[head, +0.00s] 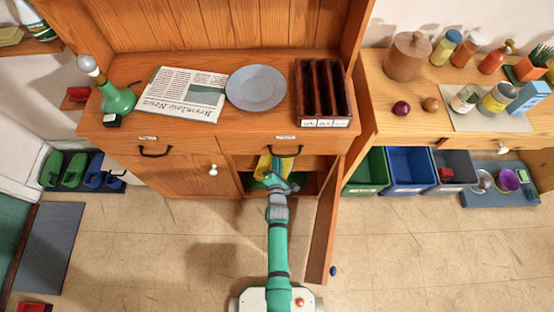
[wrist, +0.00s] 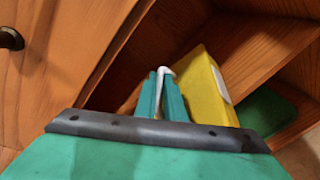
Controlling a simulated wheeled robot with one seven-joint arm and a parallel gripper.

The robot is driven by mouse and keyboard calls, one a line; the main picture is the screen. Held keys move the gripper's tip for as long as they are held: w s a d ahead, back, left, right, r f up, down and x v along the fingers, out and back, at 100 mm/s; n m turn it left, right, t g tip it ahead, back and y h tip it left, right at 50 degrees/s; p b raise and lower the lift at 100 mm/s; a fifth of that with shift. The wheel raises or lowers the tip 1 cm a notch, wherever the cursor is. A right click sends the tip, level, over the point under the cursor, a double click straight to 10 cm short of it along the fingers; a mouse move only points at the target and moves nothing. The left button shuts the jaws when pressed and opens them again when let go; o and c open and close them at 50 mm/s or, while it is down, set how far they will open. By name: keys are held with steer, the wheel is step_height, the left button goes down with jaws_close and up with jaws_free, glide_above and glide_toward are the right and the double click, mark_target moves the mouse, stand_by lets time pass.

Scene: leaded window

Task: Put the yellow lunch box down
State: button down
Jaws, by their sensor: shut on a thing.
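The yellow lunch box (wrist: 207,92) is inside the open cupboard compartment (wrist: 250,50), beside my fingers in the wrist view. My gripper (wrist: 163,92) is shut on its white handle (wrist: 166,71). In the head view the yellow lunch box (head: 262,166) shows only in part, behind my gripper (head: 273,168) and under the cabinet's front edge. I cannot tell whether the box touches the surface under it.
The cupboard door (head: 322,225) stands open on the right of my arm. A green thing (wrist: 267,111) lies low inside the cupboard. The cabinet top holds a newspaper (head: 180,93), a grey plate (head: 255,88) and a dark divided tray (head: 323,92). Green and blue bins (head: 409,170) stand right.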

steer(key=shift+w+f, duration=0.1)
steer(key=shift+w, duration=0.5)
steer(key=shift+f, duration=1.6)
steer(key=shift+s+f, duration=0.1)
steer(key=c, duration=1.8)
jaws_free()
steer(key=shift+f, duration=0.1)
steer(key=shift+c, duration=0.2)
